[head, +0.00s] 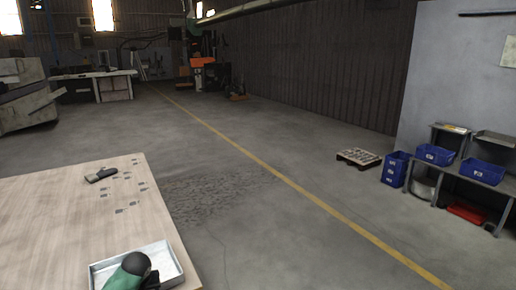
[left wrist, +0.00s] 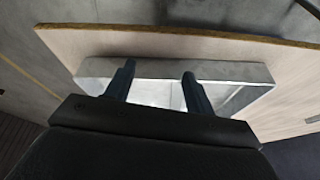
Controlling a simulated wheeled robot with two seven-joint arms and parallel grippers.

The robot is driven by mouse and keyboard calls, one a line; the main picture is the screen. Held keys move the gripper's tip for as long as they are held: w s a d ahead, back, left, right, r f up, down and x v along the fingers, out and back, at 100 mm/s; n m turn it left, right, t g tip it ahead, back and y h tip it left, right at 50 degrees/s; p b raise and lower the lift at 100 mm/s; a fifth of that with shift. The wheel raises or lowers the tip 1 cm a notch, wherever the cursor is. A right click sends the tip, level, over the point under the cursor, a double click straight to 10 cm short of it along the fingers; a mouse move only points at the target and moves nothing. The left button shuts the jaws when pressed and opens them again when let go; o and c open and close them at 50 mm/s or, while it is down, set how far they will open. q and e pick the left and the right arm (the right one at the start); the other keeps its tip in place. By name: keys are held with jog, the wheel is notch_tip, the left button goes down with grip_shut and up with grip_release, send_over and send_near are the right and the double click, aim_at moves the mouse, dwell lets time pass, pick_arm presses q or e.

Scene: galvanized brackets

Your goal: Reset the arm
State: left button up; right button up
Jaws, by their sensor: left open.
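My left gripper (left wrist: 158,70) is open in the left wrist view, its two dark fingers apart with nothing between them. The fingers show in front of a shallow metal tray (left wrist: 92,68) that lies on a wooden table (left wrist: 200,44); the part of the tray that shows looks empty. In the head view the tray (head: 171,256) sits at the table's near edge, partly covered by a green and black part that looks like my left arm. Its fingers cannot be made out there. My right gripper is in neither view.
Several small grey pieces (head: 119,210) and a black object (head: 101,175) lie on the table (head: 60,225) in the head view. Blue bins (head: 435,155) stand on a bench at the right, near a pallet (head: 358,157). Open floor with a yellow line (head: 300,188) lies between.

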pick_arm(q)
jog(key=s+d+f+m+h, duration=0.1)
jog(key=s+d+f+m, duration=0.1)
jog(key=s+d, duration=0.6)
jog(key=s+d+f+m, duration=0.1)
jog(key=s+d, duration=0.2)
jog(key=s, duration=0.8)
jog(key=s+d+f+m+h, duration=0.1)
jog(key=s+d+f+m, duration=0.1)
jog(key=s+d, duration=0.6)
jog(key=s+r+m, duration=0.1)
jog(key=s+r, duration=0.1)
jog(key=s, duration=0.5)
jog(key=s+r, duration=0.3)
jog(key=s, duration=0.3)
jog(key=s+d+f+g, duration=0.1)
jog(key=s+d+f, duration=0.1)
jog(key=f, duration=1.4)
jog(key=s+d+f+g, duration=0.1)
jog(key=d+f, duration=0.1)
jog(key=f, duration=1.5)
jog(key=shift+s+d+h, duration=0.15)
jog(key=shift+s+h, duration=0.15)
jog(key=shift+s, duration=0.05)
jog(key=shift+w+r, duration=0.1)
